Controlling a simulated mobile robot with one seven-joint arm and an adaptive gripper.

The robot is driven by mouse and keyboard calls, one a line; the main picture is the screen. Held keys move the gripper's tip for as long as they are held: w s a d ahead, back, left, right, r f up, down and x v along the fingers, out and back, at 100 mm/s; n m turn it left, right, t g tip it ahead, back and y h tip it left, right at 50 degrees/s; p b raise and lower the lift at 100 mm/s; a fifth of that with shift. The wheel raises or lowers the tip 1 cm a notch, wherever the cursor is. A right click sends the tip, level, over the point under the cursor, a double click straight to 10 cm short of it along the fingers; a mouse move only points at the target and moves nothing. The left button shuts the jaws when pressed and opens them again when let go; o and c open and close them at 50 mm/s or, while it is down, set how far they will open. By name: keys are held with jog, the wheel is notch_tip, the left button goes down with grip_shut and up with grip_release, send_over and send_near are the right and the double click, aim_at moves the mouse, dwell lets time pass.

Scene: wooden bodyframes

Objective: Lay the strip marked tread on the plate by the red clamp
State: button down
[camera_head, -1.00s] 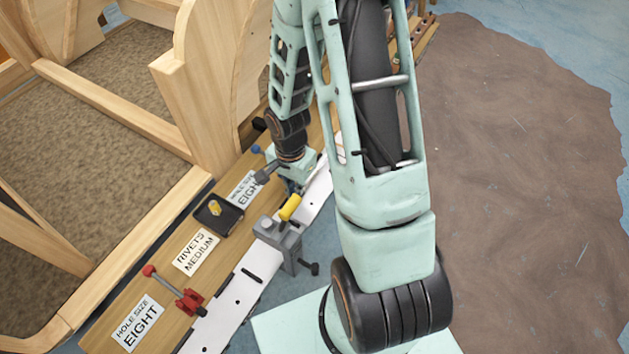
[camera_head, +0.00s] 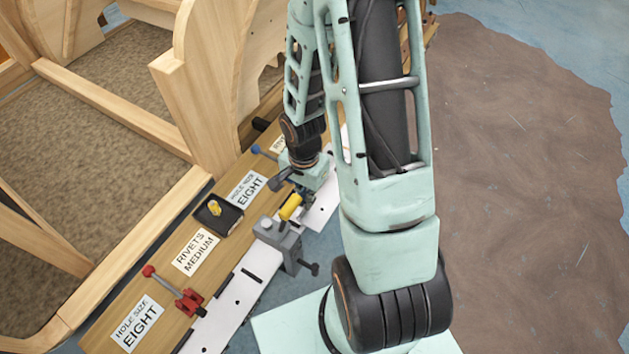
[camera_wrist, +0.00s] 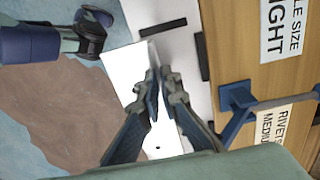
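My gripper (camera_wrist: 160,74) is closed about the edge of a white strip (camera_wrist: 122,70) in the wrist view. In the head view the white strip (camera_head: 322,212) sticks out askew under my gripper, at the right of the bench. I read no tread marking on it. The red clamp (camera_head: 187,300) sits at the near end of the wooden bench, on the left edge of a long white plate (camera_head: 246,290) with dark slots and holes. The plate's far part is hidden behind the grey vise and my arm.
A black tray (camera_head: 218,216) and cards, such as RIVETS MEDIUM (camera_head: 195,251), lie on the bench. A blue-ended clamp (camera_head: 262,151) is farther back. Wooden frames rise at left.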

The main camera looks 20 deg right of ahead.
jog(key=shift+r, duration=0.1)
jog(key=shift+r+p, duration=1.95)
jog(key=shift+r, duration=0.5)
jog(key=shift+w, duration=0.1)
